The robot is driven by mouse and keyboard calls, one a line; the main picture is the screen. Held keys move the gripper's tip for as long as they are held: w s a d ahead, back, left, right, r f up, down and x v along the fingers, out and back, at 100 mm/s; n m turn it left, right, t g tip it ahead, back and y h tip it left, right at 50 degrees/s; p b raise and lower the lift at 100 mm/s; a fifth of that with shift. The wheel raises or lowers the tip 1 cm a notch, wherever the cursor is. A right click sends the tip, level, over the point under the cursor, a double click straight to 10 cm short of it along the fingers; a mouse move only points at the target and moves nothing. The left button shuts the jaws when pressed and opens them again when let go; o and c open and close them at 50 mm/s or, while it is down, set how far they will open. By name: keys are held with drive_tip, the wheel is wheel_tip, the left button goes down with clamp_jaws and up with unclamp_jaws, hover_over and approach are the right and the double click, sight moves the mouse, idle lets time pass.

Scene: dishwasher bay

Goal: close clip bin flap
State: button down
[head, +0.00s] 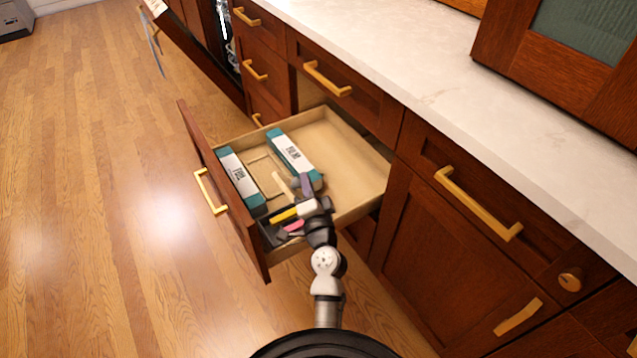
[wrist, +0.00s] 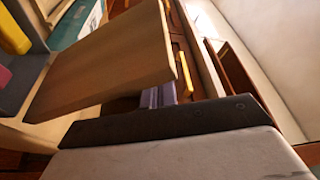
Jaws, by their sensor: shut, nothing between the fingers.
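The clip bin (head: 268,232) is a dark grey tray in the near corner of the open drawer, with a yellow and a pink item in it. It also shows at the left edge of the wrist view (wrist: 38,72). A light wooden panel, which looks like its flap (head: 283,188), stands raised and tilted. In the wrist view the flap (wrist: 110,62) is large and close. My gripper (head: 305,184) is shut and empty just right of the flap. Its purple-grey fingers (wrist: 158,97) show beside the flap's edge; I cannot tell whether they touch. My wrist hides part of the bin.
The pulled-out drawer (head: 345,160) also holds two teal-and-white boxes, one on the left (head: 240,180) and one at the back (head: 292,155). Its right half is bare. The counter (head: 430,75) and cabinet fronts stand to the right. The wood floor (head: 100,200) on the left is clear.

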drive_tip(key=shift+s+a+f+b, duration=0.3)
drive_tip(key=shift+s+a, duration=0.1)
drive_tip(key=shift+a, duration=0.15)
drive_tip(key=shift+s+a+f+b, duration=0.15)
drive_tip(key=shift+s+a+f, duration=0.2)
drive_tip(key=shift+a, duration=0.15)
drive_tip(key=shift+r, duration=0.1)
